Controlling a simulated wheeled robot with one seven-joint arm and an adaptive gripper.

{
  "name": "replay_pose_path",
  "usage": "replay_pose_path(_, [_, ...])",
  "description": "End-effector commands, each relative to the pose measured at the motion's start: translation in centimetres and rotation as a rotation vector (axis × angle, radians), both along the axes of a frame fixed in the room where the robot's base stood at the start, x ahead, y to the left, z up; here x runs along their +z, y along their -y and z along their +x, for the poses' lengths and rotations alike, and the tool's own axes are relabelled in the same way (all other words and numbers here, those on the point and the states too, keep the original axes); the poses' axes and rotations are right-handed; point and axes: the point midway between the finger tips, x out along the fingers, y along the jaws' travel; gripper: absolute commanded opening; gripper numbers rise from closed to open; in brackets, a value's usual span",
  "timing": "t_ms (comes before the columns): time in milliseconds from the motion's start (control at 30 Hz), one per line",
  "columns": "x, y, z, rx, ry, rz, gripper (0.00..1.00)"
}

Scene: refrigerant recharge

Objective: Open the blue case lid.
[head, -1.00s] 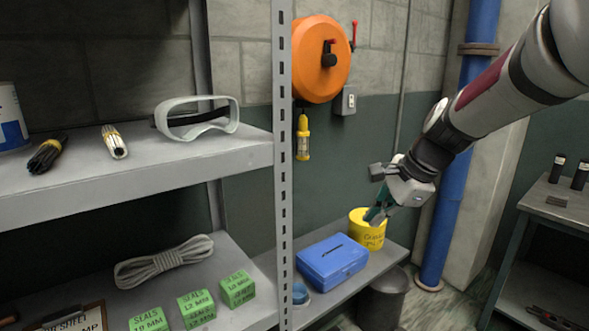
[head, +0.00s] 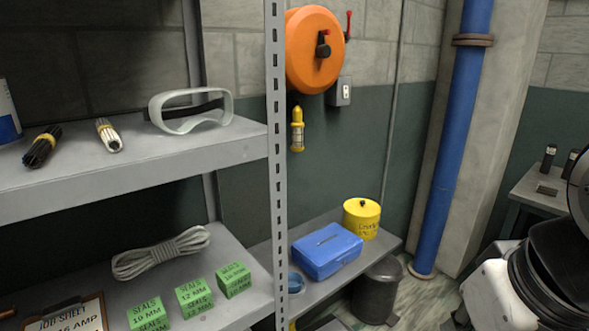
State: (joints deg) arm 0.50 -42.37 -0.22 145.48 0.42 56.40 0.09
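The blue case (head: 326,250) sits on the low grey bench behind the shelf post. Its lid is shut, with a dark handle slot on top. My arm shows at the lower right edge of the head view, well to the right of the case. My gripper's fingers do not show in this view.
A yellow canister (head: 361,219) with a lid stands just behind and right of the case. A blue ring-shaped roll (head: 295,282) lies at its left by the shelf post (head: 277,170). A dark bin (head: 377,291) stands on the floor in front. Green seal boxes (head: 194,297) sit on the left shelf.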

Motion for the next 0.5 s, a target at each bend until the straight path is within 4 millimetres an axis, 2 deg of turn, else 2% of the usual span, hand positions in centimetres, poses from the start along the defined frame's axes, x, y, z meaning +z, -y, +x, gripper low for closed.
replay_pose_path(167, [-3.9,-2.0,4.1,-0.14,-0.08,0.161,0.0])
replay_pose_path(300, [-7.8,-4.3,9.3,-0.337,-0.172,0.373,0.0])
replay_pose_path(500, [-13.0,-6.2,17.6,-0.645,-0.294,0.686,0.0])
